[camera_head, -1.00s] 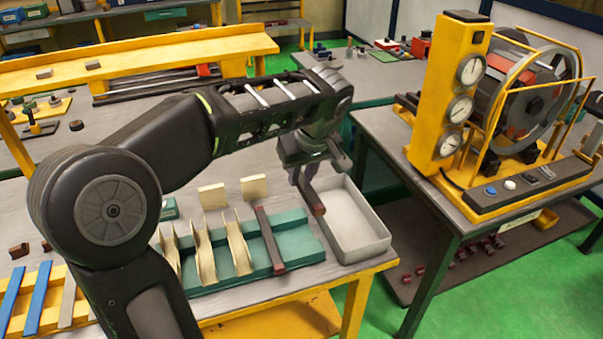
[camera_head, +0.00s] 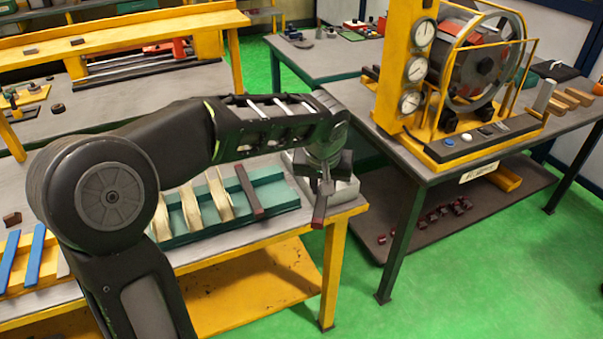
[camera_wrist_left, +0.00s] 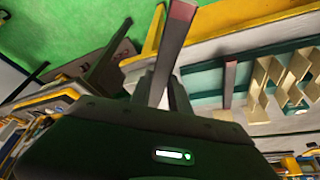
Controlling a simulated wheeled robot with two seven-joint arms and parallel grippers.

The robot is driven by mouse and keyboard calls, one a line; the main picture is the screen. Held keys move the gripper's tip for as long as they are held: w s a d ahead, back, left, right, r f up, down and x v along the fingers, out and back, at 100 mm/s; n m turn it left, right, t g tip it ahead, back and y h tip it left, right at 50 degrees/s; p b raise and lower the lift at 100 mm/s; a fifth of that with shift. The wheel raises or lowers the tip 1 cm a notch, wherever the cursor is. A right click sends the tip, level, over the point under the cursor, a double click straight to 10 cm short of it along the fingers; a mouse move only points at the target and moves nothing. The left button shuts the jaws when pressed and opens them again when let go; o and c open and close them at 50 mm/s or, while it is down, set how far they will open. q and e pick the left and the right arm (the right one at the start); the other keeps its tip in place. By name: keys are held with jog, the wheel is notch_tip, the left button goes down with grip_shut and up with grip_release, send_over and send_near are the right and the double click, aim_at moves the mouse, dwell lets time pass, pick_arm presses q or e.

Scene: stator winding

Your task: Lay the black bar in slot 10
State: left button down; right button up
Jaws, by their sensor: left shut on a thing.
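My left gripper (camera_head: 326,187) is shut on a dark bar with a reddish end (camera_head: 320,211), which points down in front of the bench's right end in the head view. In the left wrist view the held bar (camera_wrist_left: 173,45) sticks out from between the fingers (camera_wrist_left: 161,90). The stator, a large grey ring (camera_head: 478,75) with red parts inside, stands in a yellow frame on the right table, well away from the gripper. Slot 10 cannot be made out. My right gripper is not in view.
A similar dark bar (camera_head: 249,191) lies across the teal tray (camera_head: 285,197) beside several cream pieces. The yellow gauge post (camera_head: 405,60) stands left of the ring. Green floor (camera_head: 350,290) is open between bench and table.

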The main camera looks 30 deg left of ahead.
pick_arm(q)
jog(key=d+f+m+h+b, duration=0.1)
jog(key=d+f+m+b, duration=0.3)
jog(key=d+f, duration=0.4)
notch_tip(320, 180, down, 3)
jog(key=shift+w+f+h+b, duration=0.15)
jog(key=shift+h+b, duration=0.15)
jog(key=shift+b, duration=0.15)
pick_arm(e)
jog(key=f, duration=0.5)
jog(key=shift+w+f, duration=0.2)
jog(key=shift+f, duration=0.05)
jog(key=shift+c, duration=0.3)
